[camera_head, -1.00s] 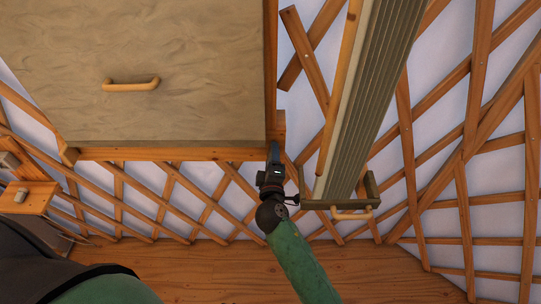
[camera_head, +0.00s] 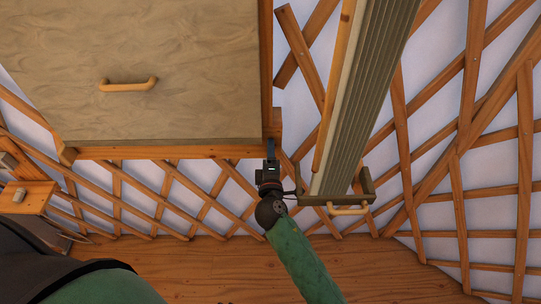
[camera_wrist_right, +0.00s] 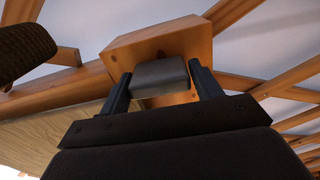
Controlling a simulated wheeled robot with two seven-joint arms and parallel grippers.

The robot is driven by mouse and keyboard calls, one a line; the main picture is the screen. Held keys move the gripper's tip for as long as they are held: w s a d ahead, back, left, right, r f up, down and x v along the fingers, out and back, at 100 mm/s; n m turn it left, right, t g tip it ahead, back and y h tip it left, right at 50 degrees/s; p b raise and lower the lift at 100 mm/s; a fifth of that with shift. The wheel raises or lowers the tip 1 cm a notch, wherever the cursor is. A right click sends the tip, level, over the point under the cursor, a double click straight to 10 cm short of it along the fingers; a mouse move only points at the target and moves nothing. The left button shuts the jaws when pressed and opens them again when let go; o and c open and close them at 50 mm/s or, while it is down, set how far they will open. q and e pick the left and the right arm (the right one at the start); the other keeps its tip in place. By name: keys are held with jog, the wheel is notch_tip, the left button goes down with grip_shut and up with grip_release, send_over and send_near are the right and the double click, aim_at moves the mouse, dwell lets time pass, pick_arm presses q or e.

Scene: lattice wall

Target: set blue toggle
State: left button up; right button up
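No blue toggle can be made out in either view. My right gripper (camera_head: 271,149) reaches up to the lower right corner of the cabinet (camera_head: 150,70). In the right wrist view its two fingers (camera_wrist_right: 160,80) stand apart, one on each side of a dark grey block (camera_wrist_right: 160,76). This block sits against a wooden box (camera_wrist_right: 165,42). Whether the fingers touch the block is hard to tell. At the far left of the head view, a small grey switch-like piece (camera_head: 19,195) sits on another wooden box (camera_head: 38,192). My left gripper is not in view.
A ribbed grey panel (camera_head: 365,90) with a handle (camera_head: 348,210) hangs close to the right of my right gripper. The cabinet has a wooden handle (camera_head: 128,85). Wooden lattice (camera_head: 470,150) covers the wall behind.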

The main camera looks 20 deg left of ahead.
jog(key=shift+o, duration=1.3)
jog(key=shift+s, duration=0.1)
jog(key=shift+s+d+f, duration=0.1)
jog(key=shift+s, duration=0.2)
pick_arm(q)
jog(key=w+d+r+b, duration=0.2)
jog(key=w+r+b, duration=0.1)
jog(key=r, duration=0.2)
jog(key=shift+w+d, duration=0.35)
pick_arm(e)
jog(key=v, duration=0.7)
